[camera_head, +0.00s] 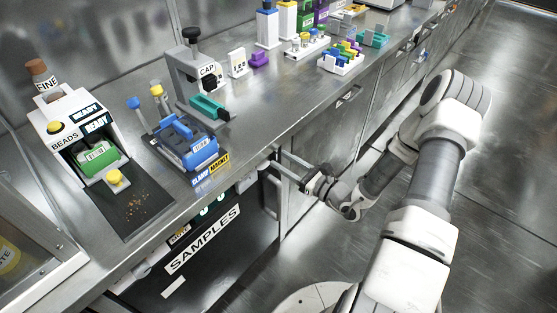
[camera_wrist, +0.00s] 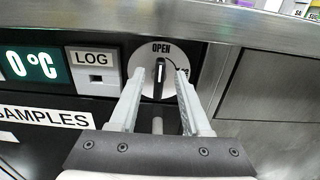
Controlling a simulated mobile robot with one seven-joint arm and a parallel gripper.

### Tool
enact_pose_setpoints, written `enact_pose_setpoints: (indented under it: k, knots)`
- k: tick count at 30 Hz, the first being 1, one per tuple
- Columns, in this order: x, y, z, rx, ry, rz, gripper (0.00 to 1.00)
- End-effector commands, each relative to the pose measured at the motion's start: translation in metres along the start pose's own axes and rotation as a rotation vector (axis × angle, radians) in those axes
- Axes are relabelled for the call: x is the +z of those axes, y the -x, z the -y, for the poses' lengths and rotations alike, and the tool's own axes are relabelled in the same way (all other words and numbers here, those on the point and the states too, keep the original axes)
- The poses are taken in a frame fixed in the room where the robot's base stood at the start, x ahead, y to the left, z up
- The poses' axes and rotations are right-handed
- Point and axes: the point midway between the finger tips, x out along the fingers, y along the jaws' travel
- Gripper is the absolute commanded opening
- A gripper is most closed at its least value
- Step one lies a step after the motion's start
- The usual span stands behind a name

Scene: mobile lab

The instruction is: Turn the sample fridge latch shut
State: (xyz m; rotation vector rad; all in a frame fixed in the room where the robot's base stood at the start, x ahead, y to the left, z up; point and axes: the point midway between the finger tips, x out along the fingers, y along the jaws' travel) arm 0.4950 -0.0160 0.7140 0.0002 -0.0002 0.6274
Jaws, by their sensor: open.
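The sample fridge (camera_head: 225,235) is a dark-fronted unit under the counter, with a white SAMPLES label. Its latch (camera_wrist: 160,72) is a round light dial with a dark knob standing upright, pointing at the word OPEN, in the wrist view. Part of the dial's right side and other lettering is hidden by a finger. My gripper (camera_wrist: 155,80) is open, its two fingers on either side of the knob in the picture. I cannot tell whether they touch it. In the head view my gripper (camera_head: 283,168) reaches under the counter edge, and the latch is hidden there.
A 0°C display (camera_wrist: 30,64) and a LOG panel (camera_wrist: 93,70) sit left of the dial. The counter edge (camera_wrist: 180,22) overhangs just above. A blue clamp device (camera_head: 190,145) and a bead dispenser (camera_head: 80,140) stand on the counter. The floor (camera_head: 500,190) to the right is clear.

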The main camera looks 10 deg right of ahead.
Motion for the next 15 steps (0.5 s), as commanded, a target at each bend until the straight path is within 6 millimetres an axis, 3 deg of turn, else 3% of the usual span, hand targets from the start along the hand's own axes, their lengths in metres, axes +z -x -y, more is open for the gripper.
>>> enact_pose_setpoints:
  k: [6,15]
  knots:
    - [0.0,-0.021,0.0,0.001,0.001,0.001,0.47]
    - [0.0,-0.024,0.0,0.0,0.0,0.0,0.47]
